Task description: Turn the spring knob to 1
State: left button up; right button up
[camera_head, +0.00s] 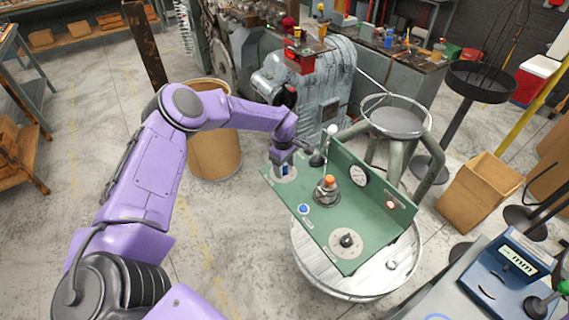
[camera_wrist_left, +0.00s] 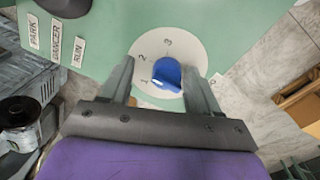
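The spring knob (camera_wrist_left: 167,74) is blue and sits on a round white dial (camera_wrist_left: 196,52) marked 1, 2 and 3, with another mark to the right. In the head view the dial (camera_head: 285,176) is at the left corner of the green panel. My left gripper (camera_wrist_left: 160,80) is open, with one finger on each side of the knob. A gap shows between the knob and each finger. The gripper (camera_head: 284,163) partly hides the knob in the head view. I cannot tell which number the knob points at. My right gripper is not in view.
The green panel (camera_head: 322,218) stands on a round stool (camera_head: 392,266). It also carries an orange-topped post (camera_head: 328,187), a blue button (camera_head: 303,209), a black knob (camera_head: 347,240), a gauge (camera_head: 358,175) and a lever near my gripper. PARK, DANCER and RUN labels (camera_wrist_left: 56,41) lie left of the dial.

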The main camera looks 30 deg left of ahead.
pick_arm(q)
jog(key=shift+s+a+r, duration=0.15)
jog(key=shift+s+r, duration=0.05)
jog(key=shift+s, duration=0.25)
jog(key=shift+s+r, duration=0.1)
jog(key=shift+s, duration=0.05)
jog(key=c, duration=0.3)
jog(key=shift+w, duration=0.2)
jog(key=c, duration=0.7)
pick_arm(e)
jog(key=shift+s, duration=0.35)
pick_arm(q)
jog(key=shift+s+f, duration=0.1)
jog(key=shift+f, duration=0.1)
